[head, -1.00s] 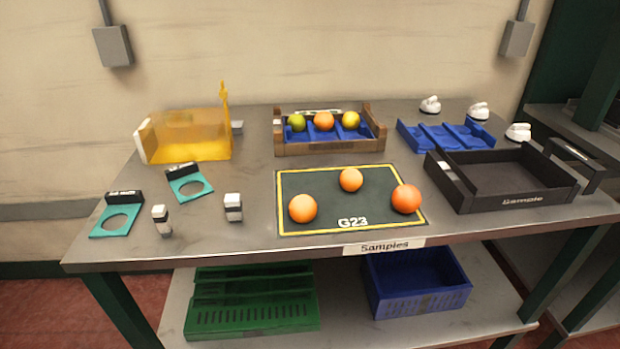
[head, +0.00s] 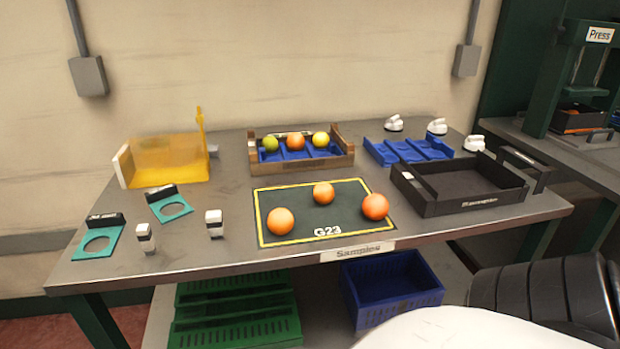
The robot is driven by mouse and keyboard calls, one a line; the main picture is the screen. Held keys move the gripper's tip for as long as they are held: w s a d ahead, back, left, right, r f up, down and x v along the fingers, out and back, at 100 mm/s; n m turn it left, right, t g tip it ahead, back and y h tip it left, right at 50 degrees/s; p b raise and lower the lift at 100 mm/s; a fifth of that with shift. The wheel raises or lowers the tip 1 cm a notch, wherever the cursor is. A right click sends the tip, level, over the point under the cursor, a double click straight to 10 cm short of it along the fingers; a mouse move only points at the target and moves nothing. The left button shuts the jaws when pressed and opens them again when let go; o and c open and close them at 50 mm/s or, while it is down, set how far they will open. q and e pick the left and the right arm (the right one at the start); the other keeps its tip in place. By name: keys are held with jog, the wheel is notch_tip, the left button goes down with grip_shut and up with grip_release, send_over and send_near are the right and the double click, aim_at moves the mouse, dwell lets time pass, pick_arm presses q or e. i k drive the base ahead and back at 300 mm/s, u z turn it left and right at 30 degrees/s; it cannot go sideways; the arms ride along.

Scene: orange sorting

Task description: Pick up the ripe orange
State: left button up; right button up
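Three orange fruits lie apart on the dark G23 mat (head: 290,215) with a yellow border. The left orange (head: 281,221) and the back orange (head: 323,193) are lighter orange. The right orange (head: 375,206) is a deeper, redder orange and sits at the mat's right edge. Behind the mat, a wooden crate (head: 300,165) with blue compartments holds a green fruit (head: 271,143), an orange fruit (head: 296,141) and a yellow fruit (head: 321,139), left to right. Neither of my grippers shows; only a part of my arm is at the bottom right.
A black Sample tray (head: 473,201) stands right of the mat, with a blue divided tray (head: 408,150) behind it. A yellow translucent bin (head: 168,159), teal ring holders (head: 97,243) and small white-and-grey pieces (head: 215,223) are on the left. The table front by the mat is clear.

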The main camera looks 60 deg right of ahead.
aim_at(324, 192)
jog(key=u, duration=0.05)
jog(key=k, duration=0.2)
jog(key=z, duration=1.05)
